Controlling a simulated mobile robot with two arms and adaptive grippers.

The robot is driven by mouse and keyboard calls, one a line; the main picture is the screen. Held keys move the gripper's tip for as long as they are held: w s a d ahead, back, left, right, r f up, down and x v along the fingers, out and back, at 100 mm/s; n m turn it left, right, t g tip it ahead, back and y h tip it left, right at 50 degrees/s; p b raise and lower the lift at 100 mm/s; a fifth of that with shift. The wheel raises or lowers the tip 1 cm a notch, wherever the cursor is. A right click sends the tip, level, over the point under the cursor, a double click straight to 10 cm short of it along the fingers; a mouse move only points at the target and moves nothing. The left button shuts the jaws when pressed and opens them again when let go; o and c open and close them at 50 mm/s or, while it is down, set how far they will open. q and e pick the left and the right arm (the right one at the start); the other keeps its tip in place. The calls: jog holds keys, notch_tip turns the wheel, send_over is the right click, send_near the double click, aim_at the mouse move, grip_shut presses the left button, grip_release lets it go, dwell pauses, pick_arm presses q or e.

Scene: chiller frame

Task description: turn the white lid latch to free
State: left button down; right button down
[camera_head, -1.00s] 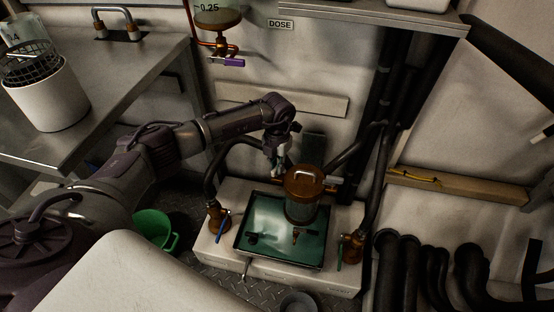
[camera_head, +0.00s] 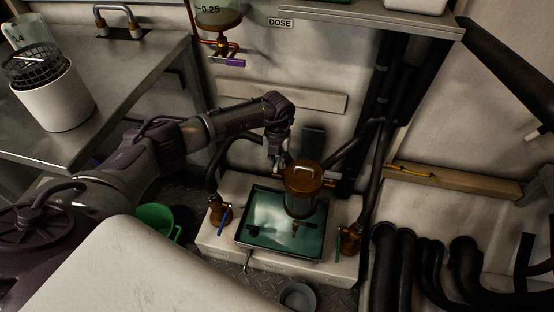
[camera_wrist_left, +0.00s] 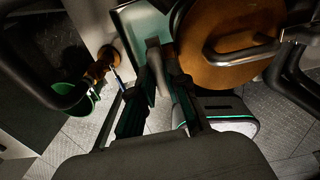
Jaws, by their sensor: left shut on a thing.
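My left gripper (camera_head: 276,162) points down beside the round brown lid (camera_head: 303,176) of a clear vessel, on its left side. In the left wrist view the gripper (camera_wrist_left: 158,70) is shut on a pale grey piece (camera_wrist_left: 153,58) next to the rim of the lid (camera_wrist_left: 220,55). This piece looks like the lid latch, but the fingers hide most of it, so I cannot tell its angle. A metal bar handle (camera_wrist_left: 240,48) crosses the lid top. My right gripper is not in view.
The vessel stands over a green tray (camera_head: 250,243) on a white base (camera_head: 215,243). Brass valves with a blue lever (camera_head: 225,215) and a green lever (camera_head: 340,247) flank it, with dark hoses. A green bucket (camera_head: 157,217) and a grey cup (camera_head: 298,296) stand on the floor.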

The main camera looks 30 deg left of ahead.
aim_at(277, 162)
pick_arm(q)
jog(key=shift+w, duration=0.1)
jog(key=c, duration=1.2)
grip_release()
jog(key=shift+o, duration=0.2)
notch_tip(277, 162, up, 12)
